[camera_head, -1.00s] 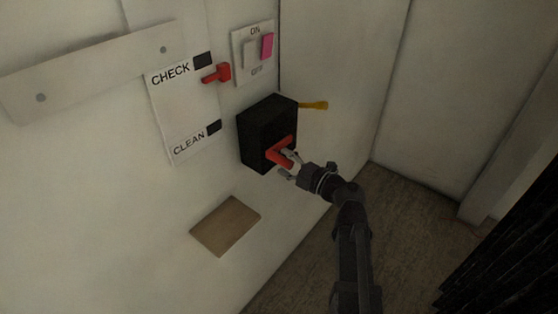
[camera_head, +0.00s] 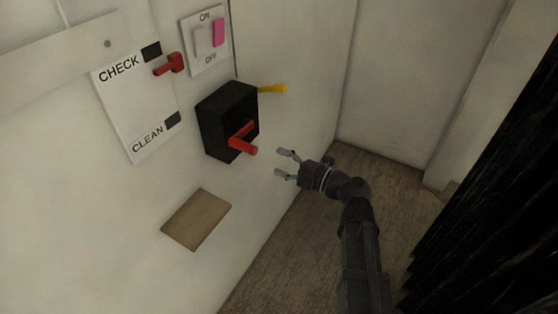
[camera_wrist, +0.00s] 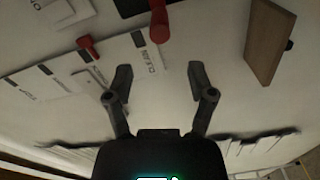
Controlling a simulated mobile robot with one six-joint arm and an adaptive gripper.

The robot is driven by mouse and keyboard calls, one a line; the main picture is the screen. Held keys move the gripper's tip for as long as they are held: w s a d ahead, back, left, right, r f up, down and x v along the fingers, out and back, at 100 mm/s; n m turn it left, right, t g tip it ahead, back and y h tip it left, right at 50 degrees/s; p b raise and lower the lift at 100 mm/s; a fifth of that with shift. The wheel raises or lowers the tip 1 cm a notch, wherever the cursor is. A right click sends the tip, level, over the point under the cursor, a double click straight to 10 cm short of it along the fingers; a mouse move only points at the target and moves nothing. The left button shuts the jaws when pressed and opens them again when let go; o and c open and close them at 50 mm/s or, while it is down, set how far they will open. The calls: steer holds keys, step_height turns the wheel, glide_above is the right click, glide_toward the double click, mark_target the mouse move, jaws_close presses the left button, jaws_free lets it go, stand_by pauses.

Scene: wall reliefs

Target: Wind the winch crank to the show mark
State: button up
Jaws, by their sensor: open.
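The winch is a black box (camera_head: 219,112) on the white wall. Its red crank (camera_head: 243,147) sticks out from the front, with the handle pointing down to the right. A yellow pointer (camera_head: 273,89) juts from the box's upper right side, and I cannot tell whether it is the show mark. My gripper (camera_head: 282,164) is open and empty, to the right of the crank handle and apart from it. In the wrist view the red crank handle (camera_wrist: 159,24) is at the top, beyond and between the open fingertips (camera_wrist: 160,78).
A CHECK/CLEAN panel (camera_head: 137,112) with a red lever (camera_head: 170,65) is left of the box. An ON/OFF switch plate (camera_head: 204,41) is above it. A brown wooden plate (camera_head: 196,219) is below. A black pleated surface (camera_head: 490,190) stands at the right. Floor between is clear.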

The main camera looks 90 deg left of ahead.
steer(key=shift+r, duration=0.15)
steer(key=c, duration=0.7)
steer(key=shift+s+r+p, duration=0.1)
steer(key=shift+r+p, duration=0.05)
steer(key=shift+p, duration=0.25)
jaws_close()
step_height(320, 180, up, 14)
steer(key=s+m+t+h+p, duration=0.1)
steer(key=m+t+h+p, duration=0.2)
steer(key=m+t+p, duration=0.5)
steer(key=m+p, duration=0.7)
steer(key=p, duration=1.2)
steer(key=shift+s+h, duration=0.4)
steer(key=shift+d, duration=0.1)
